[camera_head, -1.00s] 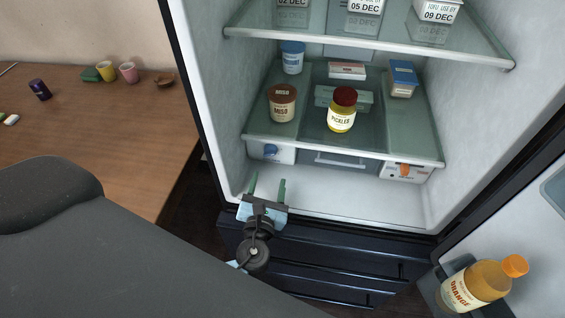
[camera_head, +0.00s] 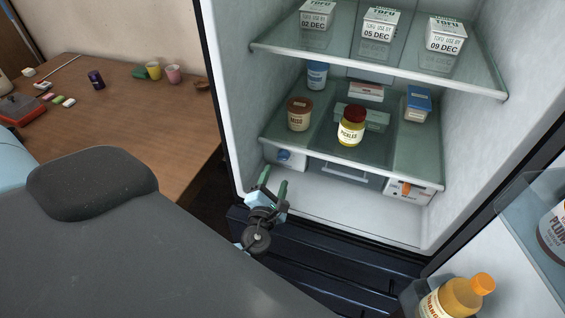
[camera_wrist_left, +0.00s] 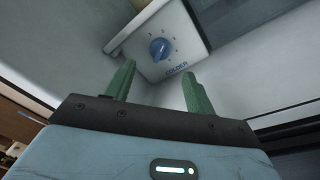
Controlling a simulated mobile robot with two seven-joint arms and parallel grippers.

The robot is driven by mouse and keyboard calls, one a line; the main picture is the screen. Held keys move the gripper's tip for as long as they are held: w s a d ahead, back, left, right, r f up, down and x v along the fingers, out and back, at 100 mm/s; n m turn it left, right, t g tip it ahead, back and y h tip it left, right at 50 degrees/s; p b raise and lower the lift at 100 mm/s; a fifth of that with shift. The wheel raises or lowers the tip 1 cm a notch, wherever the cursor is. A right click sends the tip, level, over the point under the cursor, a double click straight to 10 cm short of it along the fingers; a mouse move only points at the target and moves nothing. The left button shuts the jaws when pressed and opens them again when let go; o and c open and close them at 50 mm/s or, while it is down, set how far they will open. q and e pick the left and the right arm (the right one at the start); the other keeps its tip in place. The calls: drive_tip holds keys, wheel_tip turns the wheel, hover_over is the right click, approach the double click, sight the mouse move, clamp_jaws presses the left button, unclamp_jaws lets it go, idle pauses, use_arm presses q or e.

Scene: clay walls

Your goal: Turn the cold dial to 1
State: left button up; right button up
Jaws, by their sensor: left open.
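The cold dial (camera_wrist_left: 160,48) is a blue knob on a white box with a ring of small marks and the word COLDER beneath it. In the head view the dial (camera_head: 285,155) sits under the left end of the lower glass shelf. A second control with an orange knob (camera_head: 404,188) sits under the right end. My left gripper (camera_head: 274,182) is in front of the fridge opening, just below the blue dial. Its green fingers (camera_wrist_left: 158,88) are apart and empty, pointing toward the dial without touching it. My right gripper is not in view.
The lower shelf (camera_head: 398,165) holds a pickles jar (camera_head: 351,128), a miso tub (camera_head: 299,114) and several other items. Tofu boxes (camera_head: 381,24) stand on the shelf above. The open door at right holds an orange bottle (camera_head: 452,300). A wooden table (camera_head: 165,120) stands at left.

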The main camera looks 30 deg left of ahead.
sight(283, 156)
use_arm(q)
drive_tip(key=x, duration=0.7)
drive_tip(key=shift+w, duration=0.25)
drive_tip(key=c, duration=1)
